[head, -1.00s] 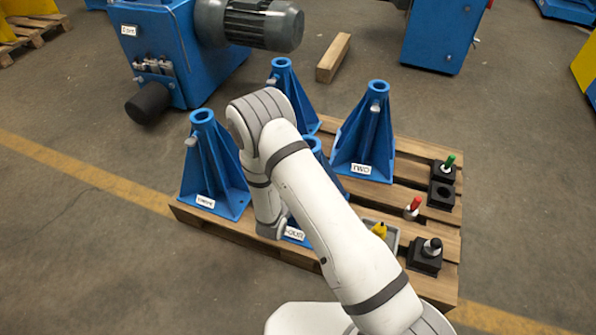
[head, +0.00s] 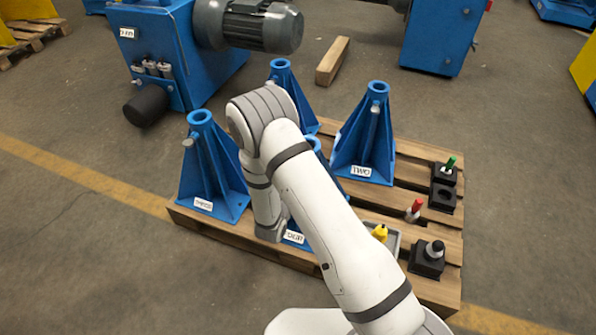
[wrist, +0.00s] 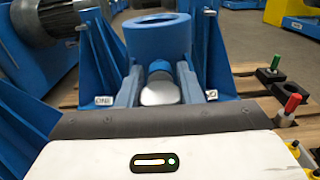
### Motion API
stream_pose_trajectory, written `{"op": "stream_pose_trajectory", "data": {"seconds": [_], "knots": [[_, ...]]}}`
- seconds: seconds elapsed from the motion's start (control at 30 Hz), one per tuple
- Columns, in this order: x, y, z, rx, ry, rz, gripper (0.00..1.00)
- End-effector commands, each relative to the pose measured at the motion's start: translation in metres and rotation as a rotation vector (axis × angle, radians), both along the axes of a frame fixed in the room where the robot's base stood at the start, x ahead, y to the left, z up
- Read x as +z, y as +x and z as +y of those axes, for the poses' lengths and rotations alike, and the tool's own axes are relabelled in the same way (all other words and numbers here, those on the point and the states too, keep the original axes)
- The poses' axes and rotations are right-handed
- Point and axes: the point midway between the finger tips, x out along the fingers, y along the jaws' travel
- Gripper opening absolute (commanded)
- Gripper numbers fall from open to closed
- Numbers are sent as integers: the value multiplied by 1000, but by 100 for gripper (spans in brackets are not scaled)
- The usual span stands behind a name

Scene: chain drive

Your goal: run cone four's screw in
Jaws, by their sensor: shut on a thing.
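Cone four (head: 313,145) is a blue stand with a ring top and a label at its foot, mostly hidden behind my arm in the head view. Its ring top (wrist: 158,35) is close ahead in the wrist view. Just below the ring is the pale round head of its screw (wrist: 160,92). My gripper (wrist: 160,88) is shut on the screw, with one finger on each side of the head. The screw's shank runs toward the cone; how deep it sits is hidden. In the head view the jaws are hidden behind my arm.
Cone three (head: 203,150), cone two (head: 366,135) and cone one (head: 281,80) stand around on the wooden pallet (head: 205,228). At right are black holders (head: 428,262), a red-topped tool (head: 413,210), a green-topped one (head: 450,164) and a tray with a yellow piece (head: 379,233).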

Motion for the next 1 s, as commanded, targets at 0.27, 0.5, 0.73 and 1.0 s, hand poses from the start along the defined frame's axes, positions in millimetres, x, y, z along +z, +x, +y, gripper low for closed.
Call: {"op": "stream_pose_trajectory", "data": {"seconds": [0.27,0.5,0.73,1.0], "knots": [[-2,-1,1,3,0,5,10],[-1,0,0,1,0,2,51],[0,0,0,0,-1,1,55],[1,-24,10,5,-2,3,55]]}}
